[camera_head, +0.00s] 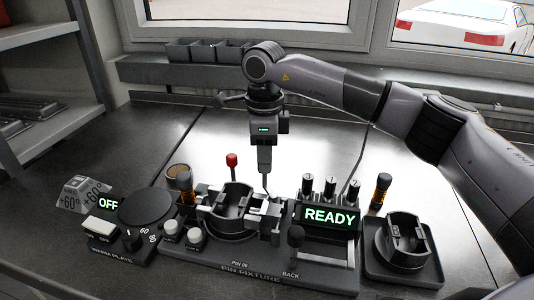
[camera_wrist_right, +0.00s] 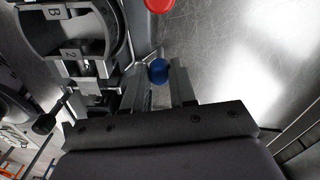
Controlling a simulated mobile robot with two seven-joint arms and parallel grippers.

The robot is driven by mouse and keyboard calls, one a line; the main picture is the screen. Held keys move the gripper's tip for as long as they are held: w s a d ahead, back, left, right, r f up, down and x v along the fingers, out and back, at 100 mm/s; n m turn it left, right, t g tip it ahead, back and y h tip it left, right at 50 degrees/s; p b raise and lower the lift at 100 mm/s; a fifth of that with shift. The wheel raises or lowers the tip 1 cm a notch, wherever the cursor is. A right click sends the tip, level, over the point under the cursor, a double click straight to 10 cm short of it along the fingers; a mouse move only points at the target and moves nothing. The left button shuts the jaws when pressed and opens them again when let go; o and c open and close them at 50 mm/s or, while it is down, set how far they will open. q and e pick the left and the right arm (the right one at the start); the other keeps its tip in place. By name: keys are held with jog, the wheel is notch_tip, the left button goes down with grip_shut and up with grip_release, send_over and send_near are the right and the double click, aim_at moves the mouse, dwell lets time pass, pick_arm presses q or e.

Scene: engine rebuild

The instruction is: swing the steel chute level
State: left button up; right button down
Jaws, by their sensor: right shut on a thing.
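The pin fixture (camera_head: 262,270) stands at the front of the bench, with a dark round part (camera_head: 235,205) seated in it. A light metal piece (camera_head: 264,209) at the right of that part looks like the steel chute; I cannot tell how far it is tilted. My right gripper (camera_head: 266,186) reaches down just behind it. In the right wrist view, the fingers (camera_wrist_right: 162,92) are shut on a small blue-ended knob (camera_wrist_right: 158,71) beside the fixture. The link between knob and chute is mostly hidden. My left gripper is not in view.
A red-topped lever (camera_head: 231,160) stands behind the fixture. A lit READY display (camera_head: 330,217) and several upright pins are to its right. A tray (camera_head: 428,275) with a dark part is further right, a warm plate (camera_head: 146,207) left. The bench behind is clear.

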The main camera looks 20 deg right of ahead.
dwell(0.5)
jog(key=c, duration=0.9)
grip_release()
jog(key=shift+r, duration=0.1)
notch_tip(320, 180, up, 7)
jog(key=shift+a+r+b, duration=0.1)
jog(key=shift+b, duration=0.2)
jog(key=shift+s, duration=0.1)
